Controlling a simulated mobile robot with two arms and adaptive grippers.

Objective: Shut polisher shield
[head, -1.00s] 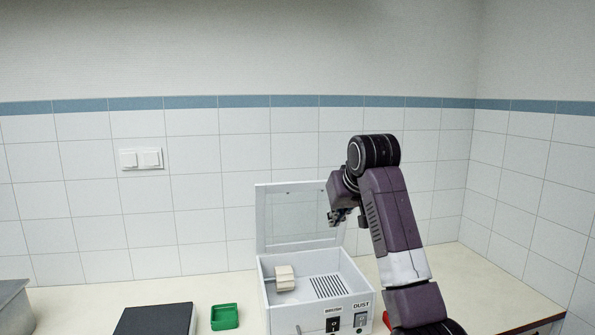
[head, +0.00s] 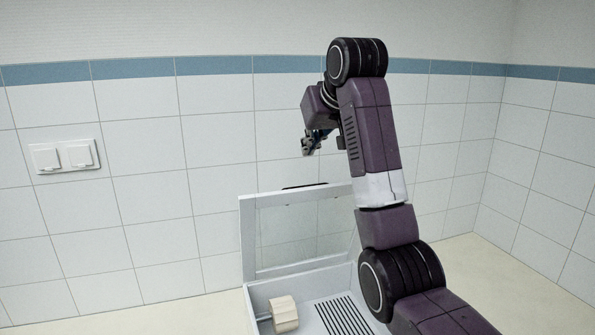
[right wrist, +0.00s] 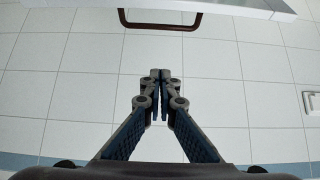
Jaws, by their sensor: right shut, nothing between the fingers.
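The polisher (head: 250,307) is a white box on the counter, cut off by the bottom edge of the head view. Its clear shield (head: 262,235) in a white frame stands open, upright at the back against the tiled wall side. A dark handle (head: 305,186) shows at the shield's top edge. It also shows as a reddish-brown bar in the right wrist view (right wrist: 160,25). My right gripper (head: 307,147) is above the shield's top edge, apart from it. Its fingers (right wrist: 160,75) are closed together and empty. My left gripper is out of view.
Inside the polisher are a beige roller (head: 284,314) and a black slotted grille (head: 343,315). The tiled wall with a light switch (head: 64,157) is close behind. My right arm covers part of the shield's right side. The counter (head: 130,315) left of the polisher looks clear.

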